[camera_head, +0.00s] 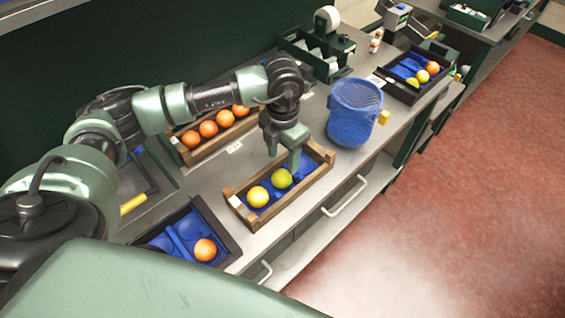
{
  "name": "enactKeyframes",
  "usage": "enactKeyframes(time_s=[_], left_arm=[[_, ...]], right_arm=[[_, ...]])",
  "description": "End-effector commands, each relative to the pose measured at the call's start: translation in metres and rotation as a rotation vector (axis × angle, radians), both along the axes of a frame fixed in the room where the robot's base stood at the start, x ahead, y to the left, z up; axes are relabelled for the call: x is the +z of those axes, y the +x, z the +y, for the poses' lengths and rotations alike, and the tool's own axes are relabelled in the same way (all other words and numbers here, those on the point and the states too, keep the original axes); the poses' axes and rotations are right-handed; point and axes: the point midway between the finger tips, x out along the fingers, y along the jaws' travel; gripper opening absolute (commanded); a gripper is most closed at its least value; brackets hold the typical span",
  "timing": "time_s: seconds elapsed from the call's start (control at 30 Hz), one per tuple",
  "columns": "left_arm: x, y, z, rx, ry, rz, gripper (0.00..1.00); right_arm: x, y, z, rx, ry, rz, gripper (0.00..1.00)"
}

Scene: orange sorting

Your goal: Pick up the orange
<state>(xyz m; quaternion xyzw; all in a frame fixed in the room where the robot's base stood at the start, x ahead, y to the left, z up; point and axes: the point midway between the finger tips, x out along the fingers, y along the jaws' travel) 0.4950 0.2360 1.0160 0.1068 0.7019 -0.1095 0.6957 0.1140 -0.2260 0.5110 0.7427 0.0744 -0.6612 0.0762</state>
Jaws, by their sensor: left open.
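My left arm reaches in from the left, and its gripper (293,160) points down over the wooden crate (293,211) in the middle of the counter. The gripper is open; its fingertips are close to a yellow-green fruit (281,178), and I cannot tell whether they touch it. A yellow fruit (258,196) lies beside it in the same crate. One orange (205,249) lies in the dark tray (232,247) at the front. Several oranges (208,128) sit in a wooden crate (188,158) behind, partly hidden by my arm. My right gripper is not in view.
A blue mesh basket (354,115) stands right of the middle crate, with a small yellow block (384,117) beside it. Another dark tray (411,97) with several fruits is farther right. The counter's front edge borders a red floor (450,190).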

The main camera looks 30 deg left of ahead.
Motion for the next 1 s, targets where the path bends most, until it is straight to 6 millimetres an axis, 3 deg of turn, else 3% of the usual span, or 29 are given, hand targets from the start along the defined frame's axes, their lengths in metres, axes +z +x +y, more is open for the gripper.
enactKeyframes(time_s=[0.33,0.5,0.63,0.77,0.93,1.0], left_arm=[[-0.039,-0.003,0.002,0.001,0.0,0.005,0.55],[-0.061,-0.002,0.001,0.0,-0.002,0.002,0.55],[-0.066,-0.002,0.002,-0.001,-0.002,-0.002,0.55],[-0.066,-0.002,0.002,-0.001,-0.002,-0.002,0.55],[-0.066,-0.002,0.002,-0.001,-0.002,-0.002,0.1],[-0.066,-0.002,0.002,-0.001,-0.002,-0.002,0.07]], right_arm=[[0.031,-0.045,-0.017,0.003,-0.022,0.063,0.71],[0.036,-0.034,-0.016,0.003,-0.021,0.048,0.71],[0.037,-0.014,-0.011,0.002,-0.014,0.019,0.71],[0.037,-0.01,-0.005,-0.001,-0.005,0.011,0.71],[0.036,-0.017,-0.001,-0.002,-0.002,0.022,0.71],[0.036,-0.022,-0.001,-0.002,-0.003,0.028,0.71]])
